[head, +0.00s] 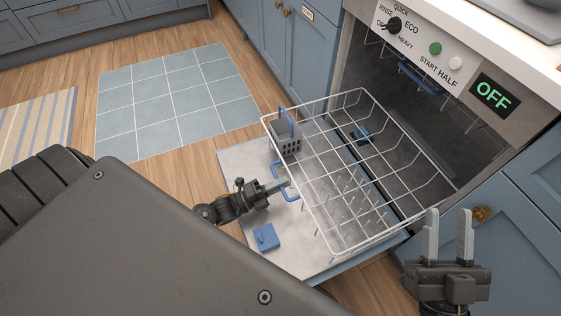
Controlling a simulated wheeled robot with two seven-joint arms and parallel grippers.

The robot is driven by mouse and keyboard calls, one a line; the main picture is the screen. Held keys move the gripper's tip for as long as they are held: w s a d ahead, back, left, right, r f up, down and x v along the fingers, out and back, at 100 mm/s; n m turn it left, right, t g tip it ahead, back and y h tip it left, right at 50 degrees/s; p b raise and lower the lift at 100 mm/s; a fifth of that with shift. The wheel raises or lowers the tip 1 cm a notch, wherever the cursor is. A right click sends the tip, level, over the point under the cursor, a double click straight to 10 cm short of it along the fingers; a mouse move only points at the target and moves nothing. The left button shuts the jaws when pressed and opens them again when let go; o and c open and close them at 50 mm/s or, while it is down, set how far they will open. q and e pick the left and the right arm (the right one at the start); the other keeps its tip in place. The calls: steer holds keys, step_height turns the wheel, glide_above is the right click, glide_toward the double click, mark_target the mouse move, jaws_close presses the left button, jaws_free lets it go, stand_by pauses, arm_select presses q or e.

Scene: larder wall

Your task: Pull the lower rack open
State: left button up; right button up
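The lower rack (333,223) is a white wire basket in the head view. It is out of the dishwasher, over the lowered door (237,170). A blue handle (277,170) is on its front side. My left gripper (283,185) is at this handle, its fingers close together and seemingly shut on the bar; the small contact area is partly hidden. My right gripper (448,236) is at the lower right, fingers upright and apart, with nothing between them.
A grey cutlery basket (286,137) with a blue handle is at the rack's left corner. A blue block (265,237) lies on the door. Another blue handle (421,78) shows inside the dishwasher (450,125). Blue cabinets (505,235) flank it. The tiled floor mat (175,98) is clear.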

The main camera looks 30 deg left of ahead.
arm_select(q)
steer(key=shift+o, duration=0.9)
steer(key=shift+s, duration=0.1)
steer(key=v, duration=1)
steer(key=shift+s+a+p, duration=0.3)
arm_select(e)
steer(key=shift+a+f+g, duration=0.4)
steer(key=shift+f+g, duration=0.15)
steer(key=shift+g, duration=0.15)
